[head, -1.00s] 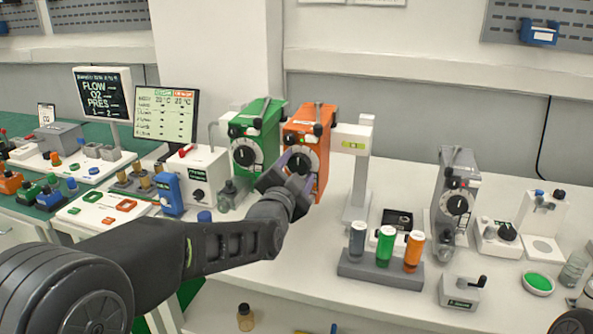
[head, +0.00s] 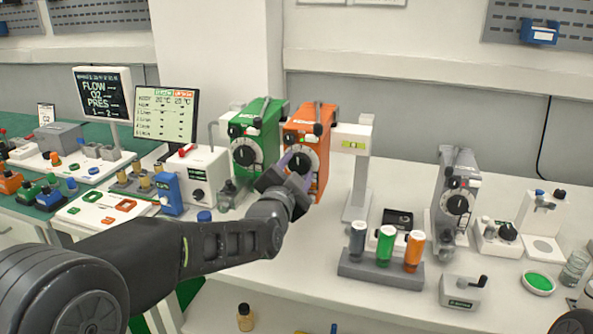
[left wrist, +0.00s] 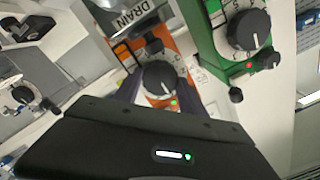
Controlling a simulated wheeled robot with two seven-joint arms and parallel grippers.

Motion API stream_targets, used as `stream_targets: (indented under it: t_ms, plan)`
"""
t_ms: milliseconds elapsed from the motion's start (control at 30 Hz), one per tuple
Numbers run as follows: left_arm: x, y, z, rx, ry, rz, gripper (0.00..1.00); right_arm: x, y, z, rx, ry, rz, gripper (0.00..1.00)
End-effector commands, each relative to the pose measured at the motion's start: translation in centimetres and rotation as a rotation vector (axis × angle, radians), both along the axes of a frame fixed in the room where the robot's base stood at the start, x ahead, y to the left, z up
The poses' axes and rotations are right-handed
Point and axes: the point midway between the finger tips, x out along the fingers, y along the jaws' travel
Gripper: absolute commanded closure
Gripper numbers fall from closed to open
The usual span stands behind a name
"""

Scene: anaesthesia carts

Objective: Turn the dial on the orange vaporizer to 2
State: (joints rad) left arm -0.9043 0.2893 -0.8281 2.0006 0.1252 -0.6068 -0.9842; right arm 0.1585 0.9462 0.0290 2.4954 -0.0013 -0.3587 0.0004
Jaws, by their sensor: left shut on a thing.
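The orange vaporizer (head: 320,132) stands upright on the white bench, just right of the green vaporizer (head: 257,137). Its black dial (head: 299,161) with a white scale faces me. My left gripper (head: 294,172) is at the front of the orange vaporizer, with its fingers at the dial, shut on the dial knob. In the left wrist view the dial knob (left wrist: 160,79) sits between the purple-grey fingers, a green light lit beside it. The number it points to is too small to tell. My right gripper is not in view.
A white post (head: 358,178) stands close to the right of the orange vaporizer. A rack with three coloured vials (head: 380,272) is at the front. A grey vaporizer (head: 455,200) stands further right. A white box (head: 200,172) and a monitor (head: 166,114) are left.

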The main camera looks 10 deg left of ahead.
Motion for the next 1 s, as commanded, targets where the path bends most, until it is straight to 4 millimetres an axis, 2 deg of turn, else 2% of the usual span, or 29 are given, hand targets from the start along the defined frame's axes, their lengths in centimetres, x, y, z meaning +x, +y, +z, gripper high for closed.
stream_targets:
  t_ms: [367, 1000]
  plan:
    - [0.0, 0.1, -0.3, -0.221, 0.014, -0.009, 0.92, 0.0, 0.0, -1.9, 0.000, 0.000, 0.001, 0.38]
    - [0.0, 0.2, -0.4, -0.818, 0.052, -0.033, 0.92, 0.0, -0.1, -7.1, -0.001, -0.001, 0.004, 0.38]
